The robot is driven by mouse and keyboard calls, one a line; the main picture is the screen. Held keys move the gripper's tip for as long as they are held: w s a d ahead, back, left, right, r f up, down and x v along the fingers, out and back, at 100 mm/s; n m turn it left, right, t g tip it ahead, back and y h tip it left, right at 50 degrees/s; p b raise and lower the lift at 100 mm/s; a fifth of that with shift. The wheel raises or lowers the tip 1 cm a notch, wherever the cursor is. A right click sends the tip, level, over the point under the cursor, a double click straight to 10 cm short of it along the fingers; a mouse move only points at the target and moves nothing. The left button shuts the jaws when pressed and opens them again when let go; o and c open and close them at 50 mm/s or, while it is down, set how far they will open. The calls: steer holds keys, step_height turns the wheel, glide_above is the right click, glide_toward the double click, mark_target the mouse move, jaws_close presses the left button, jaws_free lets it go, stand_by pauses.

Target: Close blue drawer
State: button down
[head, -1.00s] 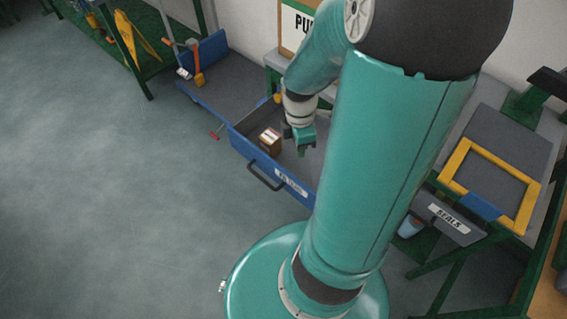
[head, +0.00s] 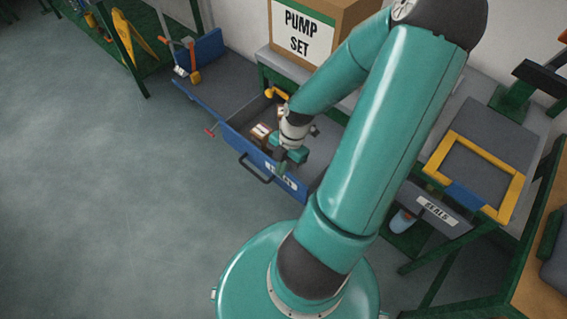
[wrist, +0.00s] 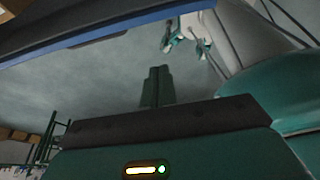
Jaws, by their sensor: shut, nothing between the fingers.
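The blue drawer (head: 240,145) stands pulled out from under the bench in the head view, with a black handle (head: 256,169) on its front. A small brown box (head: 260,134) lies inside it. My gripper (head: 281,166) is shut and empty, at the drawer's front panel near the label, which it partly covers. In the wrist view, the shut fingers (wrist: 156,87) point toward the floor, and a blue edge of the drawer (wrist: 140,22) crosses the top. I cannot tell whether the fingers touch the panel.
A PUMP SET box (head: 302,35) stands on the bench behind the drawer. A grey drawer labelled SEALS (head: 437,211) and a yellow frame (head: 510,190) are to the right. The floor (head: 110,200) in front is clear.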

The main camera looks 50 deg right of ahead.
mark_target(286, 174)
steer(key=shift+d+f, duration=0.35)
steer(key=shift+f, duration=0.65)
steer(key=shift+d+f, duration=0.3)
steer(key=shift+f, duration=0.65)
steer(key=shift+d+f, duration=0.35)
steer(key=shift+f, duration=0.65)
steer(key=d, duration=0.9)
steer(key=shift+d, duration=0.4)
steer(key=shift+w, duration=0.15)
